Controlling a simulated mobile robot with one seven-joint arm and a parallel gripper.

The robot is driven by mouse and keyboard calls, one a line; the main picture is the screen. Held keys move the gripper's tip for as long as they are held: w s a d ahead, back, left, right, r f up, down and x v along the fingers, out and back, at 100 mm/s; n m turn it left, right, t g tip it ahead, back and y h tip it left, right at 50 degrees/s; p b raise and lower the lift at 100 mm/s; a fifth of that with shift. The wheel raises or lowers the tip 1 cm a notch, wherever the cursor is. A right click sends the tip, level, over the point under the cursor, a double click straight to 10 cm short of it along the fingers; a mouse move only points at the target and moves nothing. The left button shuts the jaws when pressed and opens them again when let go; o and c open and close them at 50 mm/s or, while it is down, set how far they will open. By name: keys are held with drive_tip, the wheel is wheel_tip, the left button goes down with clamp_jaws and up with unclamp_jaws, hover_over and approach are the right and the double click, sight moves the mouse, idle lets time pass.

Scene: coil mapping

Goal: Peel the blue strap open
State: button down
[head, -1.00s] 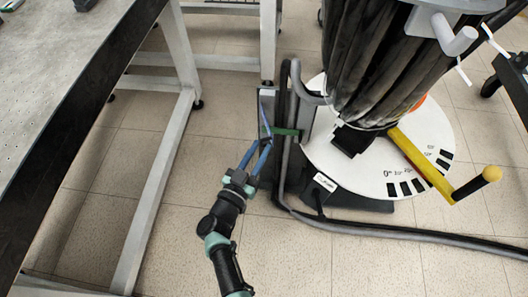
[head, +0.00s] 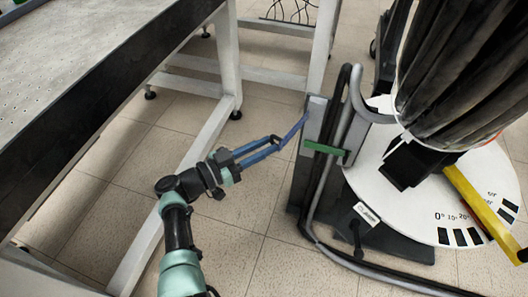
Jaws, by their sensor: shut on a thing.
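The blue strap (head: 296,127) runs slantwise down and left from the upper part of a grey upright post (head: 314,121). Its upper end meets the post, and its lower end is in my gripper (head: 277,143). My gripper has long blue fingers, shut on the strap's free end, left of the post and clear of it. The strap stands away from the post over most of its visible length. The blue fingers and the blue strap are close in colour, so the exact grip point is hard to see.
A green strap (head: 324,148) crosses the post and the grey cable (head: 325,175) just below. A white round base with angle marks (head: 410,210) and a black-draped column stand right. A workbench (head: 75,75) with pale legs stands left. Floor between is open.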

sight(288, 136)
drive_tip(key=shift+w+d+r+m+g, duration=0.15)
drive_tip(key=shift+w+d+r+m, duration=0.1)
drive_tip(key=shift+d, duration=0.3)
drive_tip(key=shift+w+d+r+m+g, duration=0.15)
drive_tip(key=shift+w+d+r, duration=0.05)
drive_tip(key=shift+d, duration=0.3)
drive_tip(key=c, duration=1.2)
unclamp_jaws()
drive_tip(key=o, duration=0.5)
drive_tip(key=shift+d, duration=0.35)
drive_tip(key=shift+a, duration=0.2)
drive_tip(key=shift+c, duration=0.2)
drive_tip(key=shift+a, duration=0.3)
drive_tip(key=shift+c, duration=0.6)
drive_tip(key=shift+g, duration=0.3)
drive_tip(key=v, duration=0.8)
drive_tip(key=s+f+p+v, duration=0.1)
drive_tip(key=v, duration=0.3)
drive_tip(key=shift+s+d+f, duration=0.1)
drive_tip(key=shift+s+d, duration=0.05)
drive_tip(key=shift+c, duration=0.3)
